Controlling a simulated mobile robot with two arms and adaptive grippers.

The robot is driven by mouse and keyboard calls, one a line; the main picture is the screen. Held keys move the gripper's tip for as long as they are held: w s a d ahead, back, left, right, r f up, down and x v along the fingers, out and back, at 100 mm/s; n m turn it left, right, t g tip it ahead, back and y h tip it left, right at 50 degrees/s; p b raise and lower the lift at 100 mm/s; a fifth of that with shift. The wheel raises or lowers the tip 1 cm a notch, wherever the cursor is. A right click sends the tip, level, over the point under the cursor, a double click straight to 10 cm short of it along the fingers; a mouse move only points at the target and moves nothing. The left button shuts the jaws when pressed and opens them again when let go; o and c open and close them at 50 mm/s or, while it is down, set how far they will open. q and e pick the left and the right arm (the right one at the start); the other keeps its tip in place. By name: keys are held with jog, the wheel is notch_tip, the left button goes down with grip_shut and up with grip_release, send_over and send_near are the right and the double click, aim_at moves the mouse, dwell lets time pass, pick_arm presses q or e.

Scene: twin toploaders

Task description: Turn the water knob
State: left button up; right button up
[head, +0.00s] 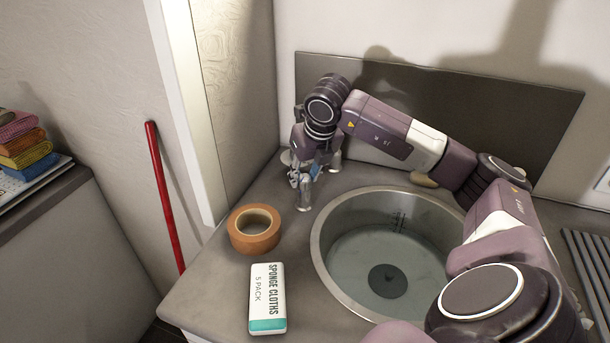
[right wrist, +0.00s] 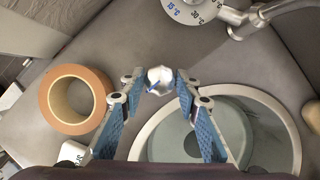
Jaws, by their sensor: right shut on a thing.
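A small pale metal knob with a blue mark (right wrist: 160,80) shows in the right wrist view, on the counter beside the sink. My right gripper (right wrist: 160,82) has a blue-padded finger on either side of the knob and is shut on it. In the head view my right gripper (head: 306,176) reaches down at the sink's back left, and it partly hides the tap fittings. A round dial with temperature marks (right wrist: 188,9) and a metal spout (right wrist: 248,20) show at the top of the wrist view. My left gripper is not in view.
The round sink (head: 322,256) lies right of the knob. An orange tape roll (head: 240,243) and a sponge cloths pack (head: 267,290) lie on the counter (head: 214,290) at its left. A dark splashback (head: 480,110) stands behind.

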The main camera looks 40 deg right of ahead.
jog(key=shift+r, duration=0.1)
dwell(0.4)
jog(key=o, duration=1.1)
jog(key=shift+o, duration=0.2)
jog(key=v, duration=1.2)
jog(key=shift+w, duration=0.1)
